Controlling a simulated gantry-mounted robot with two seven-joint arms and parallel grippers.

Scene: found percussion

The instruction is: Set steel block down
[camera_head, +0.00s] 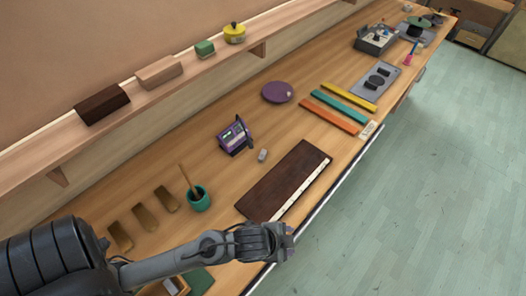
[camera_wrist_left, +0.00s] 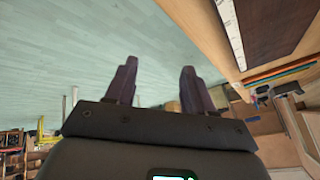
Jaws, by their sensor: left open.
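A small grey block (camera_head: 262,155), which looks like the steel block, rests on the wooden bench between the purple device and the dark board. My left gripper (camera_head: 290,242) is at the bench's front edge, past the near end of the dark board (camera_head: 285,180), well apart from the block. In the left wrist view its two fingers (camera_wrist_left: 157,82) are spread with nothing between them, over the pale green floor. The dark board with its white ruled strip also shows there at top right (camera_wrist_left: 270,22). The steel block is not in the left wrist view. My right gripper is not in view.
A purple device (camera_head: 235,138), a teal cup with a stick (camera_head: 198,200) and several bronze plates stand near the block's left. Coloured bars (camera_head: 338,107) and a purple disc (camera_head: 277,92) lie farther along. A shelf (camera_head: 150,95) runs above the bench's back.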

